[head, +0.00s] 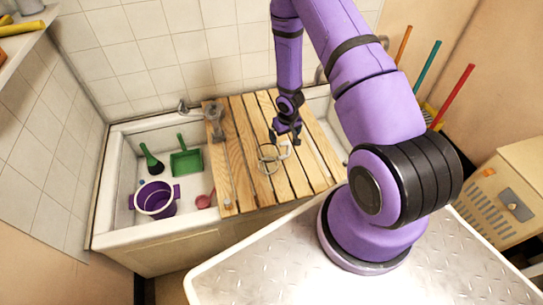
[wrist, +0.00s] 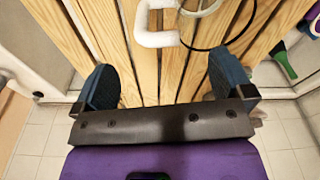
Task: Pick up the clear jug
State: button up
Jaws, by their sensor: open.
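The clear jug (head: 268,158) stands on the wooden slatted board over the basin in the head view. It is see-through, with a pale rim and a white handle on its right side. In the wrist view the white handle (wrist: 157,38) shows at the top, with part of a dark ring beside it; most of the jug is out of frame. My gripper (head: 288,136) is over the board, just behind the jug in the head view. In the wrist view its two blue fingers (wrist: 163,82) are wide apart with only slats between them. The handle lies beyond the fingertips.
The slatted board (head: 297,170) spans the basin's right part. A greyish clear vessel (head: 214,115) stands at its back left. The basin's left part holds a purple bucket (head: 155,200), green dustpan (head: 187,163), green-handled brush (head: 151,158) and pink scoop (head: 205,201). Coloured handles stand at right.

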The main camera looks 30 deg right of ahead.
aim_at(283, 142)
jog(key=shift+w+f, duration=0.2)
jog(key=shift+f, duration=1.25)
jog(key=shift+w+f, duration=0.15)
jog(key=shift+f, duration=1.3)
jog(key=shift+c, duration=0.3)
jog(key=c, duration=1.2)
jog(key=shift+r, duration=0.1)
jog(key=shift+c, duration=0.2)
